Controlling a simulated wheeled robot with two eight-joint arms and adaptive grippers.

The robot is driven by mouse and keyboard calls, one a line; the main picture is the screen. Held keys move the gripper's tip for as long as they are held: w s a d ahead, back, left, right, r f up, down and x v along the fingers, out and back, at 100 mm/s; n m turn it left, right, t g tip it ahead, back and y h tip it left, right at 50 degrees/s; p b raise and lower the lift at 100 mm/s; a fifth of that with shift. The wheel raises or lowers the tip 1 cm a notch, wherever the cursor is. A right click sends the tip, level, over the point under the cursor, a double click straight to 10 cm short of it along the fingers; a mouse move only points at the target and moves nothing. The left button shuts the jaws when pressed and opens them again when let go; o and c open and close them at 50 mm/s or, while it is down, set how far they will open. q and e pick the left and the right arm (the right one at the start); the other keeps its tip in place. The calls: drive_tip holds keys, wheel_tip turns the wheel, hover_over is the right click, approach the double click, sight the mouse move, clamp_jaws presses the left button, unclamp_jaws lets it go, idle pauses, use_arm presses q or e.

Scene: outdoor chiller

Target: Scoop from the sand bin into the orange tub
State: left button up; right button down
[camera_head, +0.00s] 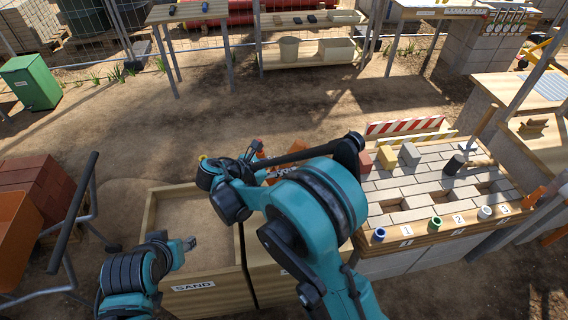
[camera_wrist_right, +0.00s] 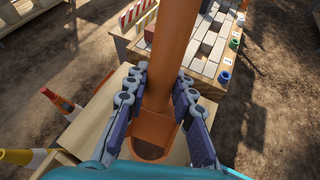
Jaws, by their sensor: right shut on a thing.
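The sand bin (camera_head: 192,288), a wooden box labelled SAND, stands low left of centre in the head view, with pale sand (camera_head: 195,220) inside. My right gripper (camera_head: 252,152) is above and beyond the bin's far right corner. In the right wrist view, my right gripper (camera_wrist_right: 158,112) is shut on an orange handle (camera_wrist_right: 170,50) with an opening at its near end; the scoop's far end is out of that view. An orange surface with white marks (camera_head: 284,171), possibly the tub, is mostly hidden behind my right arm. My left gripper (camera_head: 187,244) is over the bin's near left part; its opening is unclear.
A paver table (camera_head: 430,180) with bricks and coloured cups stands right. A striped barrier (camera_head: 405,126) lines its far edge. A wheelbarrow (camera_head: 18,235) and red bricks (camera_head: 38,185) are left. Cones (camera_wrist_right: 62,104) show in the wrist view.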

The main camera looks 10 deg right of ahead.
sight(287, 155)
wheel_tip(287, 155, up, 6)
drive_tip(key=m+g+y+p, duration=0.1)
drive_tip(key=y+p, duration=0.4)
drive_tip(key=p, duration=0.4)
drive_tip(key=shift+d+f+y, duration=0.1)
drive_tip(key=shift+f+y, duration=0.05)
drive_tip(key=shift+y, duration=0.25)
drive_tip(key=shift+y+p, duration=0.3)
drive_tip(key=shift+p, duration=0.05)
